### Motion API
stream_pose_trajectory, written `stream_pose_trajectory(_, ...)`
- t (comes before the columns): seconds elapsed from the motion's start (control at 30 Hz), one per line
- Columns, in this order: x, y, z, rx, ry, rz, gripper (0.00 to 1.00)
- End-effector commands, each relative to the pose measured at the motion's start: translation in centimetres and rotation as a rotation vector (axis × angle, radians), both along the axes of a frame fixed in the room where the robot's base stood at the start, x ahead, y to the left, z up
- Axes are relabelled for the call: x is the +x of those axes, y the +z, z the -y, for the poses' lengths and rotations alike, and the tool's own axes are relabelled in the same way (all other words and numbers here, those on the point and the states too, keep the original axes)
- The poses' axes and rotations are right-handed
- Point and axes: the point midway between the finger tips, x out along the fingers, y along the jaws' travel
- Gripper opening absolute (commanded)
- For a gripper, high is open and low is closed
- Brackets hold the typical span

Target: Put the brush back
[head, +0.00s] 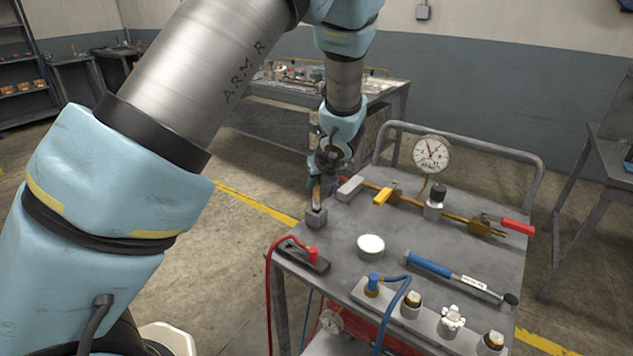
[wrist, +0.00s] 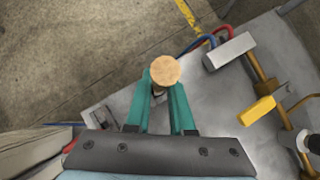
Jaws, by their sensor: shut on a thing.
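My gripper (head: 319,172) is shut on the brush (head: 317,189) at the left edge of the cart top, and the brush's wooden handle points up. In the wrist view, the round tan handle end (wrist: 163,70) sits between the teal fingertips (wrist: 162,88). Below the brush is a small grey block-like holder (head: 316,217) on the cart's edge. The brush's lower end meets or overlaps this holder in the head view. I cannot tell whether it is inside the holder or just above it. The bristles are not clearly visible.
The grey cart top (head: 335,255) also carries a brass pipe with a gauge (head: 431,154), a white round lid (head: 370,246), a blue torque wrench (head: 430,265), a red-cabled clamp (head: 305,258) and a fitting block (head: 435,320). A rail (head: 465,143) borders the far side.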

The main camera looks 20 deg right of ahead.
Motion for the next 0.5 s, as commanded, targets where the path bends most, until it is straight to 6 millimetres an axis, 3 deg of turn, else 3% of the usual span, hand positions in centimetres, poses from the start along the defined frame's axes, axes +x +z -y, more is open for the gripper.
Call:
stream_pose_trajectory(0.23, 0.01, -0.67, 0.00, -0.001, 0.001, 0.000, 0.00)
stream_pose_trajectory(0.27, 0.00, -0.58, 0.00, 0.000, 0.000, 0.000, 0.24)
stream_pose_trajectory(0.5, 0.00, -0.56, 0.00, 0.000, 0.000, 0.000, 0.51)
